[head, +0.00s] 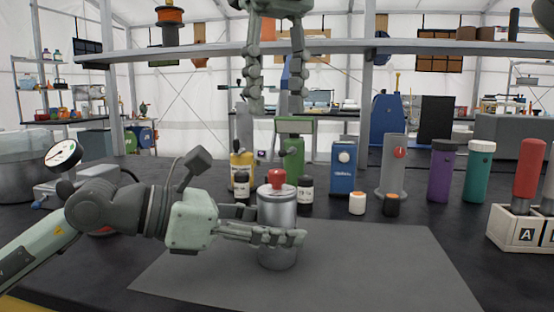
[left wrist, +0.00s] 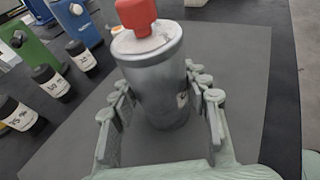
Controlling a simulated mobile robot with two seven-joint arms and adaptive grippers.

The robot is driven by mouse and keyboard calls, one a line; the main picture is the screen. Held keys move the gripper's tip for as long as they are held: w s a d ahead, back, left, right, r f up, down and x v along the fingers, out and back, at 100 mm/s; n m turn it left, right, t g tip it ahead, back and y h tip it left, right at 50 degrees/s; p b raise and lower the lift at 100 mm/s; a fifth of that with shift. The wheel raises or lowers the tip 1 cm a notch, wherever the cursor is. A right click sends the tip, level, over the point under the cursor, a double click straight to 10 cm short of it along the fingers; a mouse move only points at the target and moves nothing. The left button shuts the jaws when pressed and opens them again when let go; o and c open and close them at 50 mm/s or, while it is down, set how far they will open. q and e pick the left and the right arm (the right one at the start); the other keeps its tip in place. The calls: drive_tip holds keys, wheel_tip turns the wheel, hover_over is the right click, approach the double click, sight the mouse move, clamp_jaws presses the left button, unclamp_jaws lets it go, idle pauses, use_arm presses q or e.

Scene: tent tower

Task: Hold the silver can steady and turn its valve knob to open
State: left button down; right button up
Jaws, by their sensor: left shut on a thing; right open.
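The silver can (head: 277,215) stands upright on the grey mat (head: 390,270). Its red valve knob (head: 277,179) sits on top of the lid. My left gripper (head: 275,238) reaches in from the left and is shut around the can's lower body. In the left wrist view the can (left wrist: 158,85) stands between my two left fingers (left wrist: 160,115), with the red knob (left wrist: 136,14) at the top. My right gripper (head: 276,100) hangs above and behind the can in the head view, fingers pointing down, open and empty, well above the knob.
Behind the can stand a yellow bottle (head: 241,170), a green device (head: 292,150), a blue box (head: 343,168) and a grey cylinder (head: 393,165). Small dark jars (head: 306,190) stand close behind it. A lettered rack (head: 515,227) is at right. The mat's right side is clear.

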sight(277, 170)
wheel_tip(277, 170, down, 9)
drive_tip(key=shift+f, duration=0.1)
drive_tip(key=shift+c, duration=0.6)
clamp_jaws()
